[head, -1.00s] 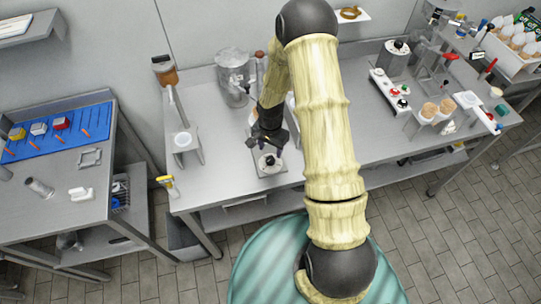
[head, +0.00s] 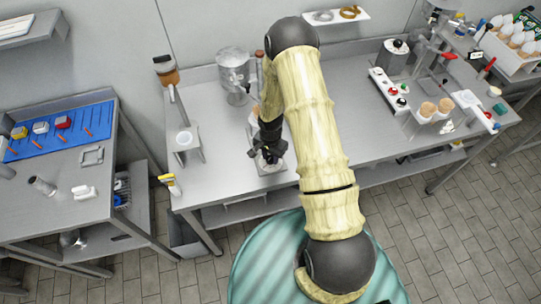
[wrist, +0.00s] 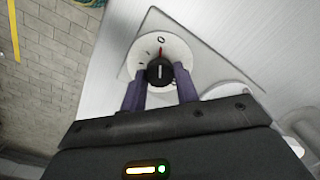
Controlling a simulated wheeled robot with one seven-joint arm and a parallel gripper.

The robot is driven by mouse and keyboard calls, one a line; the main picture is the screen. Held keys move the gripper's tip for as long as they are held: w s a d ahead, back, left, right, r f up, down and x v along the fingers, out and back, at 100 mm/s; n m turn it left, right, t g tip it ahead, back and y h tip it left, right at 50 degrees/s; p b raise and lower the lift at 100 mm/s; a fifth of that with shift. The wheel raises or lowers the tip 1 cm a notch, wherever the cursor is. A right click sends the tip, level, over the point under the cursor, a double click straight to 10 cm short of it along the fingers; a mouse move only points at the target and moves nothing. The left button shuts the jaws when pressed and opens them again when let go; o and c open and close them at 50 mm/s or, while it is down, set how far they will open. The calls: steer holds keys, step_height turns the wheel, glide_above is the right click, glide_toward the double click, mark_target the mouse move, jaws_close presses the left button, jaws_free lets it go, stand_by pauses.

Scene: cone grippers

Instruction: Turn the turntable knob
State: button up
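The turntable knob (wrist: 160,70) is black with a white pointer line. It sits on a round white dial (wrist: 178,46) with dark marks and a red mark at the top, on a pale square plate (wrist: 146,31). In the wrist view, the fingers of my gripper (wrist: 160,76) stand on either side of the knob, with small gaps showing, so it looks open around it. In the head view, my gripper (head: 267,154) is down over the plate (head: 272,168) near the table's front edge and hides most of the knob.
A metal pot (head: 234,72) stands behind to the left. A stand with a white disc (head: 184,139) is to the left. A switch box (head: 390,92) and egg holders (head: 430,115) are to the right.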

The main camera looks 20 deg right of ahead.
steer(key=shift+c, duration=0.7)
steer(key=shift+n, duration=0.4)
steer(key=n+b, duration=0.3)
steer(key=n, duration=0.2)
steer(key=shift+f, duration=0.1)
steer(key=n+b, duration=0.1)
steer(key=n, duration=0.2)
steer(key=shift+n, duration=0.3)
steer(key=n, duration=0.3)
steer(key=shift+n+b, duration=0.35)
steer(key=shift+n, duration=0.05)
steer(key=n, duration=1)
steer(key=shift+n, duration=0.3)
